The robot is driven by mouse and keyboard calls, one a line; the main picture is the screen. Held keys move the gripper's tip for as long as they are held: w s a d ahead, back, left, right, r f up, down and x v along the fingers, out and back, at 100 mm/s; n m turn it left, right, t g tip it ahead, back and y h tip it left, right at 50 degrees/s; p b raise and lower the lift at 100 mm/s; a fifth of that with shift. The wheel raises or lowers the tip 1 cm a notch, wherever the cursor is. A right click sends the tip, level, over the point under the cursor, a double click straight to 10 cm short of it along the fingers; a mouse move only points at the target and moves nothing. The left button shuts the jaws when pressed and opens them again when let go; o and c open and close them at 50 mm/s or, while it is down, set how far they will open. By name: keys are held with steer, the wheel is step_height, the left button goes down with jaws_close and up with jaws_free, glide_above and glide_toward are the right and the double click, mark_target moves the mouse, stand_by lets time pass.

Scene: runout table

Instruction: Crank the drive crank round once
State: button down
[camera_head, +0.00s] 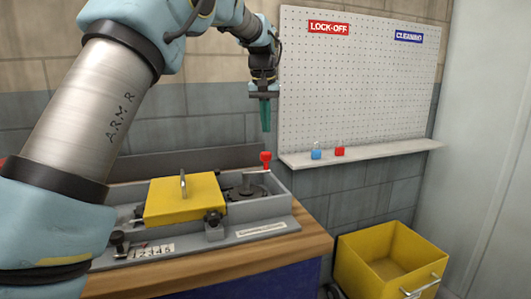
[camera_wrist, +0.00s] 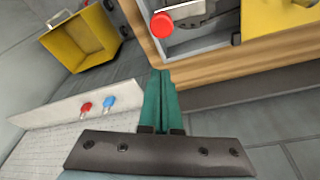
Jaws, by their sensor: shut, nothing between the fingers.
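A red knob (camera_head: 265,157) stands upright at the back right of the grey machine (camera_head: 262,229); it looks like the handle of the drive crank. Below it, a dark round part (camera_head: 243,192) sits inside the machine's open right end. In the wrist view the red knob (camera_wrist: 162,25) is ahead of the fingertips, with a gap between. My gripper (camera_head: 266,130) hangs pointing down above the red knob, apart from it. Its teal fingers (camera_wrist: 160,73) are together and empty. The crank's arm is mostly hidden under the knob.
A yellow cover (camera_head: 185,204) with an upright handle sits on the machine, on a wooden bench (camera_head: 288,247). A shelf (camera_head: 375,152) under a pegboard (camera_head: 360,85) holds a blue padlock (camera_head: 316,152) and a red padlock (camera_head: 339,151). A yellow bin (camera_head: 352,263) stands at right.

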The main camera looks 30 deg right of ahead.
mark_target(269, 153)
step_height(269, 153, down, 7)
steer(key=n+t+p, duration=0.1)
steer(key=n+p, duration=0.1)
steer(key=shift+s+a+t+p, duration=0.25)
steer(key=shift+s+t+p, duration=0.1)
steer(key=shift+s, duration=0.1)
stand_by(0.4)
steer(key=shift+r, duration=0.1)
steer(key=shift+s+a+m+h+b, duration=0.1)
steer(key=shift+s+m+h+b, duration=0.4)
steer(key=shift+m, duration=0.4)
steer(key=shift+s+m, duration=0.3)
steer(key=shift+s, duration=0.3)
